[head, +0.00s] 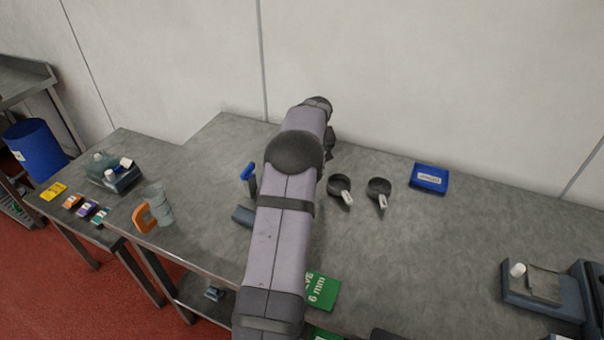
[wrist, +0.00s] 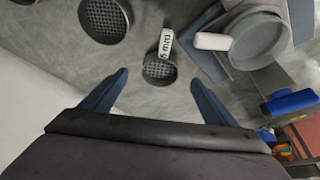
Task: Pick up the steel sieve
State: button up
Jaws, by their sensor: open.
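My gripper (wrist: 160,77) shows in the wrist view with two blue fingers spread apart and nothing held. A small dark round sieve (wrist: 158,72) with a mesh bottom and a white millimetre tag on its handle lies on the table between the fingertips in that picture. A larger dark mesh sieve (wrist: 104,20) is to its upper left. A lighter grey round pan or sieve (wrist: 262,42) with a white-labelled handle is at the right, on a blue-grey base. I cannot tell by look which is steel. My arm hides the table below my gripper in the head view.
Two dark sieves (head: 340,187) (head: 378,188) with pale handle tags lie right of my arm. A blue box (head: 429,178) is farther right, and a green 6 mm card (head: 322,291) is in front. The table's right middle is clear.

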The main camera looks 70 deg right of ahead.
jog(key=shift+w+p+x, duration=0.2)
jog(key=shift+p+x, duration=1.3)
jog(key=shift+x, duration=1.85)
jog(key=shift+d, duration=0.1)
jog(key=c, duration=1.2)
